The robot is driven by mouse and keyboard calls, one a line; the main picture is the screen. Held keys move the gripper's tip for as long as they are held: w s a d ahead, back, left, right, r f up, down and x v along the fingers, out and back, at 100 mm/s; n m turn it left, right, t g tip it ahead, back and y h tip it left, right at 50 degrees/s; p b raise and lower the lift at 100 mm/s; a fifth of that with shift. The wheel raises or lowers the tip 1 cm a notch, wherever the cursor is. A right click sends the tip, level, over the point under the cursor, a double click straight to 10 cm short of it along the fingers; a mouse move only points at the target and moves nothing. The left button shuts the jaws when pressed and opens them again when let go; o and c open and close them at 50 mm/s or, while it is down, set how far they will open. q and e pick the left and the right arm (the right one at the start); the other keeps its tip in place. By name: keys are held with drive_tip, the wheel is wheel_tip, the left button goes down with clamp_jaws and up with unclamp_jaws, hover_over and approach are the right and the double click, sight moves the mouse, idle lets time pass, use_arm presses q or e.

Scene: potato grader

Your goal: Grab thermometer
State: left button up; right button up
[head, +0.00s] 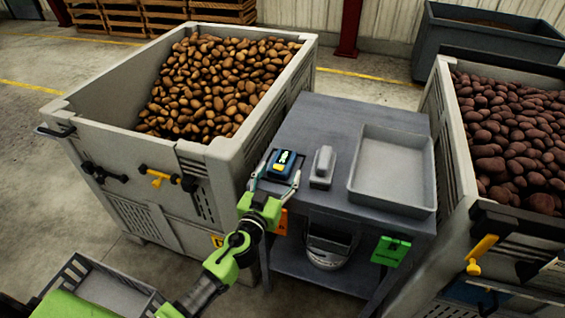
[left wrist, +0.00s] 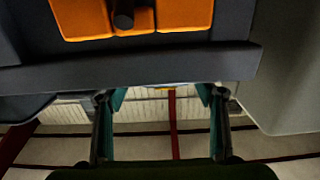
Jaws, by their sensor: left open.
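A small blue device with a yellow-green face (head: 282,163), which looks like the thermometer, lies at the left end of the grey table. My left gripper (head: 277,182) is at the table's front edge, just in front of this device. Its two fingers are spread apart, with nothing seen between them. In the left wrist view the open fingers (left wrist: 162,98) frame empty space below the dark table edge, and the device does not show there. I cannot tell whether a finger touches the table. My right gripper is not in view.
A grey block-like object (head: 322,167) and an empty grey tray (head: 423,180) share the table (head: 335,112). Potato bins stand close on the left (head: 125,147) and right (head: 444,125).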

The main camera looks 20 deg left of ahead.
sight(282, 162)
use_arm(q)
drive_tip(key=w, duration=0.3)
drive_tip(key=w+p, duration=0.1)
drive_tip(key=shift+w+a+r, duration=0.2)
drive_tip(key=shift+w+a, duration=0.05)
drive_tip(key=shift+w, duration=0.5)
drive_tip(key=c, duration=1.3)
